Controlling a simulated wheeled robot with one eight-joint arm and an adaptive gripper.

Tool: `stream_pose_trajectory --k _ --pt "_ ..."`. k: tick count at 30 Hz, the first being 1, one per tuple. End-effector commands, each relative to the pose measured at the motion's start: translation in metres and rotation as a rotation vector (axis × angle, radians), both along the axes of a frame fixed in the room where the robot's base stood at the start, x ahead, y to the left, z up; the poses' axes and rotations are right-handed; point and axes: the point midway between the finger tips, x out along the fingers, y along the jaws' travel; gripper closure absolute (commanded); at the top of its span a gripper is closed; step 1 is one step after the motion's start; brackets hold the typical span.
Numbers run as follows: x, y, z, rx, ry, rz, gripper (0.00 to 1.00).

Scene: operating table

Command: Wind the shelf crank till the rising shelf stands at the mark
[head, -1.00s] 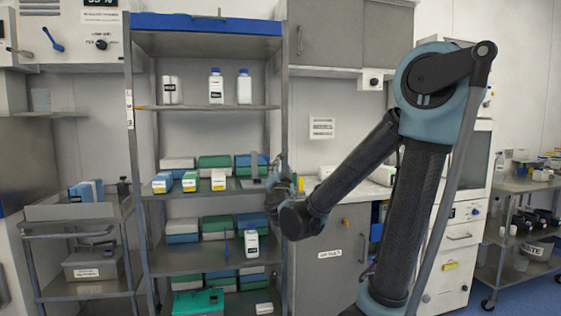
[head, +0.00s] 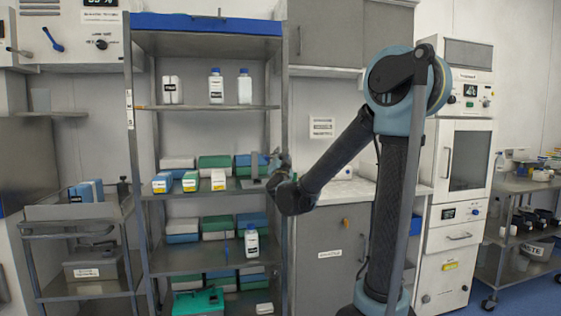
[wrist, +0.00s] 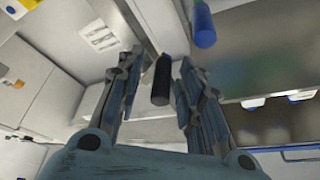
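The shelf rack stands left of centre in the head view. Its upper shelf (head: 205,107) holds white bottles and has a small orange piece at its left end, beside a white marked strip (head: 129,108) on the left post. My gripper (head: 278,160) is at the rack's right post, at about the middle shelf's height. In the wrist view my gripper (wrist: 159,58) has its fingers spread, with a black cylindrical handle (wrist: 162,80) in the gap, seemingly the crank's grip. I see clear space on both sides of it. The rest of the crank cannot be made out.
The middle shelf (head: 205,191) and lower shelves hold several boxes. A cart (head: 80,232) stands left of the rack. A grey cabinet (head: 330,250) is behind my arm. A blue cylinder (wrist: 203,25) shows beyond my fingers in the wrist view.

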Motion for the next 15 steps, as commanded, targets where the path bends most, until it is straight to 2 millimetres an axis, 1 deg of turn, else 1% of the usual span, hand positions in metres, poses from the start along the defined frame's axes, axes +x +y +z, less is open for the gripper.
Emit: stream_pose_trajectory --k 1,2,3,5,6,15 --pt "-0.0001 0.0000 0.0000 0.000 0.000 0.000 0.68" --pt "-0.0001 0.0000 0.0000 0.000 0.000 0.000 0.75" --pt "-0.0001 0.0001 0.0000 0.000 0.000 0.000 0.84" --pt "-0.0002 0.0001 0.0000 0.000 0.000 0.000 0.97" --pt "-0.0002 0.0001 0.0000 0.000 0.000 0.000 1.00" --pt "-0.0001 -0.0001 0.0001 0.001 0.000 -0.001 1.00"
